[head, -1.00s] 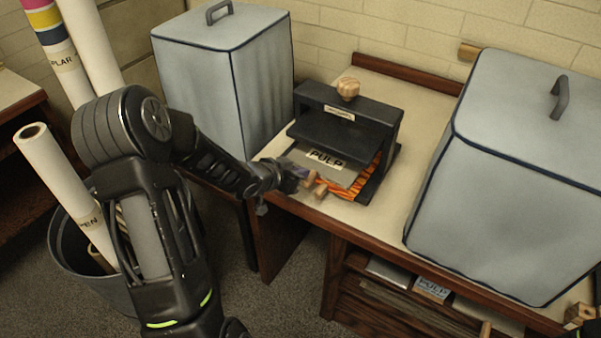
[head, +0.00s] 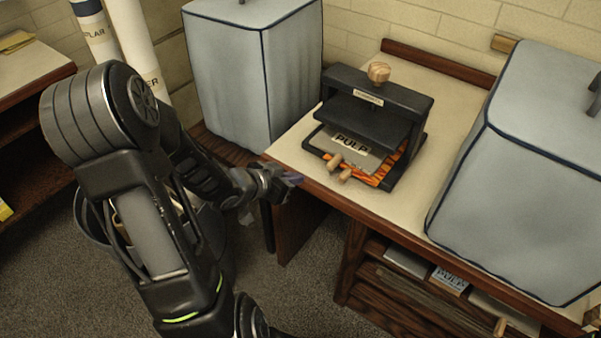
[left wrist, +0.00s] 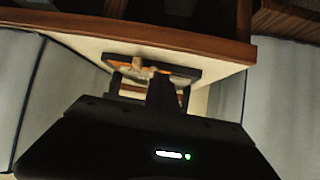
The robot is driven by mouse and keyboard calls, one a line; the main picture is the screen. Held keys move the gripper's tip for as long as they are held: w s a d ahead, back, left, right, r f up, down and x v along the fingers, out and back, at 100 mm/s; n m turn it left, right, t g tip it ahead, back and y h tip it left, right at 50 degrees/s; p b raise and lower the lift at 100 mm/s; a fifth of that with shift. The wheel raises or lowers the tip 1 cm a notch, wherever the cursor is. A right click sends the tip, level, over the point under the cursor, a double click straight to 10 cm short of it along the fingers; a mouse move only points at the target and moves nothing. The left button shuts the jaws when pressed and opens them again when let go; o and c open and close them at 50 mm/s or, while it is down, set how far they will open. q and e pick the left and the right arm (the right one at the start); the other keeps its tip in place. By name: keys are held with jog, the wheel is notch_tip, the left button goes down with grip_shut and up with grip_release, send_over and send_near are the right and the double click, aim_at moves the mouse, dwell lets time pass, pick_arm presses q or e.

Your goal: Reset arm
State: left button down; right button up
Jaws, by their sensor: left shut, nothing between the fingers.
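My left gripper (head: 291,178) is shut and empty. It hangs in front of the table's front edge, left of the black press and apart from it. Its dark fingers (left wrist: 163,92) also show in the left wrist view, pointing toward the table edge. The black press (head: 365,115) with a round wooden knob stands on the table. A grey plate labelled PULP (head: 352,150) lies in it over an orange patterned sheet, with two wooden pegs (head: 338,168) at its front. My right gripper is not in view.
Shelves under the table hold flat packets (head: 449,280). Paper rolls (head: 135,45) stand behind my left arm. The floor before the table is clear.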

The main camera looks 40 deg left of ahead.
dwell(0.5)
pick_arm(q)
jog(key=s+d+f+n+g, duration=0.2)
jog(key=d+f+n, duration=0.1)
jog(key=d+f, duration=0.3)
jog(key=s+d+f+n+g, duration=0.15)
jog(key=d+f, duration=0.25)
jog(key=f, duration=0.4)
jog(key=s+d+f+g+h, duration=0.1)
jog(key=s+d+f+g, duration=0.1)
jog(key=d, duration=0.5)
jog(key=s+d+f+m+g+h, duration=0.1)
jog(key=s+d+f+g, duration=0.1)
jog(key=s+d+f, duration=0.2)
jog(key=s+d+f+g, duration=0.3)
jog(key=s+d, duration=0.5)
jog(key=d, duration=0.2)
jog(key=shift+s+h, duration=0.15)
jog(key=shift+h, duration=0.25)
jog(key=shift+d+f, duration=0.1)
